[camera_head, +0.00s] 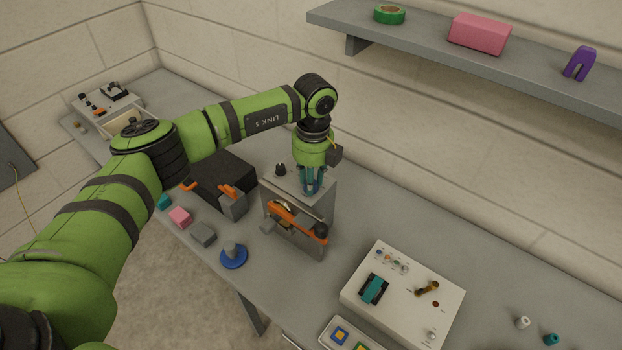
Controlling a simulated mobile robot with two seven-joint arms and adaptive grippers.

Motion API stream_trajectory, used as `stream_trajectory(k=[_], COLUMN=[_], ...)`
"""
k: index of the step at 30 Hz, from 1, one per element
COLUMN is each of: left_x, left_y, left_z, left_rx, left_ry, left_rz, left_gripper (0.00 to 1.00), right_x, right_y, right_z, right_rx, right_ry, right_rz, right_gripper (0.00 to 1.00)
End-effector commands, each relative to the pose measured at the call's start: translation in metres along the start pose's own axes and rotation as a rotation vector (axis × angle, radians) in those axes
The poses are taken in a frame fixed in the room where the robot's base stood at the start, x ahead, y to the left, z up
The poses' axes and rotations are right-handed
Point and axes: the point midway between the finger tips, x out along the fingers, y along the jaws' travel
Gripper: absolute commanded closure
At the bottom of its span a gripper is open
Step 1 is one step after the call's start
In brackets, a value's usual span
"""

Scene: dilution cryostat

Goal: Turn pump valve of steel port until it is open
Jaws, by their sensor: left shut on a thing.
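The steel port (318,244) is a grey upright block on the bench, with a long orange lever (294,219) across its front face and a small black knob (280,169) on its top left. My left gripper (312,188) points straight down at the right of the block's top. Its teal fingers are shut on a small part there, which I take to be the pump valve. The fingers hide that part, so its turn position cannot be told. My right gripper is out of view.
Left of the port are a black box (222,170), a grey block with an orange handle (233,204) and a blue-based peg (233,256). A white control box (403,300) stands to the right. A shelf (480,62) hangs at the back wall.

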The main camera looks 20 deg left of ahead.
Motion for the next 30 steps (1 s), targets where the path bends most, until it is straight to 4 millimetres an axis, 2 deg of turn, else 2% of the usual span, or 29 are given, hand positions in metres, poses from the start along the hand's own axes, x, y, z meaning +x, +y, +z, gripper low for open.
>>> stream_trajectory(k=[8, 30], left_x=[0.005, 0.004], left_y=[0.0, 0.0], left_z=[0.001, 0.0], left_rx=[0.174, 0.873], left_ry=[-0.008, -0.029], left_rz=[-0.001, -0.001], left_gripper=[1.0, 1.0], right_x=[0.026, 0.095], right_y=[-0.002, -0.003], right_z=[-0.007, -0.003], right_rx=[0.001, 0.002], right_ry=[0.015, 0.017], right_rz=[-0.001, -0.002], right_gripper=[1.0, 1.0])
